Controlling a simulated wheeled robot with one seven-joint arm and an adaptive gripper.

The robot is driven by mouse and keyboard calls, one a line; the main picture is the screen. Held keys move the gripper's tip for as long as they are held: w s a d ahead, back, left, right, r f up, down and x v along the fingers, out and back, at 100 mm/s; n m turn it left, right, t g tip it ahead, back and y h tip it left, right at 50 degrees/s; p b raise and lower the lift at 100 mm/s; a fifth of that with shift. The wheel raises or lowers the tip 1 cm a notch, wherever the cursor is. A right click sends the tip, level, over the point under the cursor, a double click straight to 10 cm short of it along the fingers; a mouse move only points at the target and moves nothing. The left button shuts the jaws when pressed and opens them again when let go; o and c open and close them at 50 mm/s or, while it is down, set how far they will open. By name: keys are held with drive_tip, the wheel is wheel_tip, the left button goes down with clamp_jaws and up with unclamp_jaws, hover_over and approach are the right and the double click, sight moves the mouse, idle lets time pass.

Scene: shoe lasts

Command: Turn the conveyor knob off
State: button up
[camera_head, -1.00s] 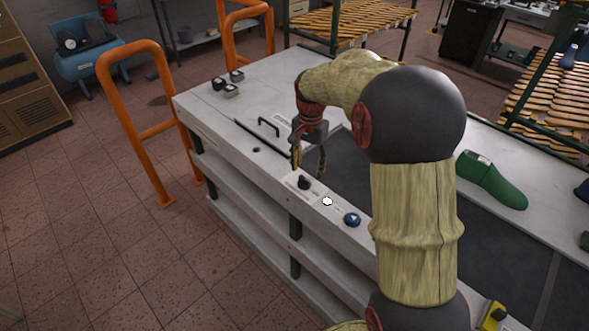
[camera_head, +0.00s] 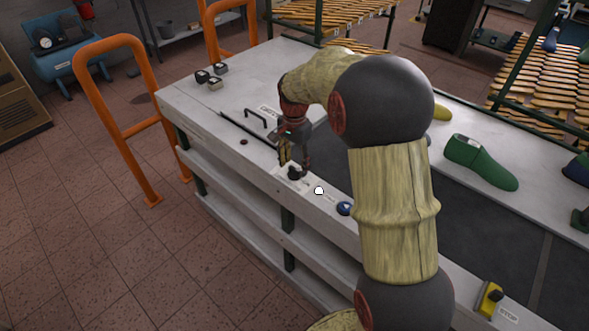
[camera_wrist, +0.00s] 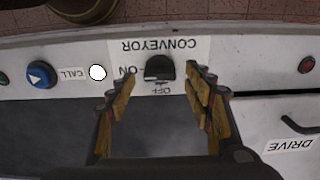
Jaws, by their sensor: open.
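The conveyor knob (camera_wrist: 159,69) is a small black knob on a white label reading CONVEYOR, ON and OFF, upside down in the wrist view. ON is printed left of the knob and OFF below it there; which mark it points to is not clear. In the head view the knob (camera_head: 294,174) sits on the pale bench edge. My gripper (camera_head: 295,164) points down over it. In the wrist view my gripper (camera_wrist: 160,82) is open, with its yellow-padded fingers on either side of the knob. Contact cannot be told.
A white button (camera_head: 319,190) and a blue button (camera_head: 345,208) are close beside the knob. A black handle (camera_head: 256,118) stands up from the bench on the other side. The dark belt (camera_head: 335,160) runs behind. An orange rail (camera_head: 120,120) stands left of the bench.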

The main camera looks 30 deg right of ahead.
drive_tip(key=shift+f, duration=0.75)
drive_tip(key=c, duration=0.3)
drive_tip(key=c, duration=0.8)
drive_tip(key=shift+c, duration=0.3)
